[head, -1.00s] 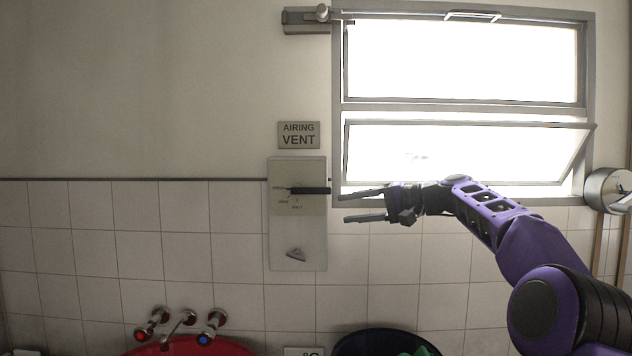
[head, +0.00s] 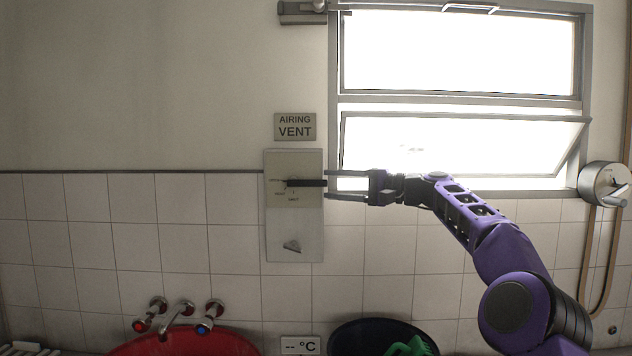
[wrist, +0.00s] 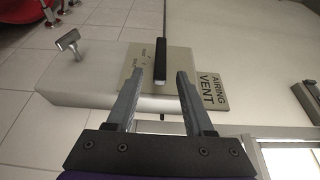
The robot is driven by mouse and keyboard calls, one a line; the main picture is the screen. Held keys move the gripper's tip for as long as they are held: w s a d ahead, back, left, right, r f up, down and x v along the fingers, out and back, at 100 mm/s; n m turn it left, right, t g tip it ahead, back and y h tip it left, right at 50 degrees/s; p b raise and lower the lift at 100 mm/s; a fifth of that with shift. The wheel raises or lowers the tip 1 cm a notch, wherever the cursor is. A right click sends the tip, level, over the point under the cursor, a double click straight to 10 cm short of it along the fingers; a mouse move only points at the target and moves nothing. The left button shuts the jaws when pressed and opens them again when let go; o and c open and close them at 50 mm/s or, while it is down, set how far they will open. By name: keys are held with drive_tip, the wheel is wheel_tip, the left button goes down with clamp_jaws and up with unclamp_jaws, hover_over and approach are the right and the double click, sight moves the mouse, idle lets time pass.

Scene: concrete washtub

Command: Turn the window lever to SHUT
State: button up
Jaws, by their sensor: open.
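The window lever (head: 308,183) is a black bar on a pale wall panel (head: 309,225) below the "AIRING VENT" sign (head: 295,127). It lies horizontal, reaching right from its pivot. Small position labels sit left of and below the pivot; the lowest appears to read SHUT. My gripper (head: 327,184) is open, just right of the lever's free end and level with it. In the wrist view, the lever (wrist: 161,62) lines up with the gap between the fingertips (wrist: 160,78). I cannot tell whether they touch it.
The hinged lower window pane (head: 460,145) is tilted open above my arm. A small metal handle (head: 292,246) sits lower on the panel. Taps (head: 178,313), a red basin (head: 185,342) and a dark tub (head: 350,340) are below. A metal wall unit (head: 604,182) is at right.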

sight(323, 184)
drive_tip(key=p+x, duration=0.1)
drive_tip(key=x, duration=0.4)
clamp_jaws()
idle(1.4)
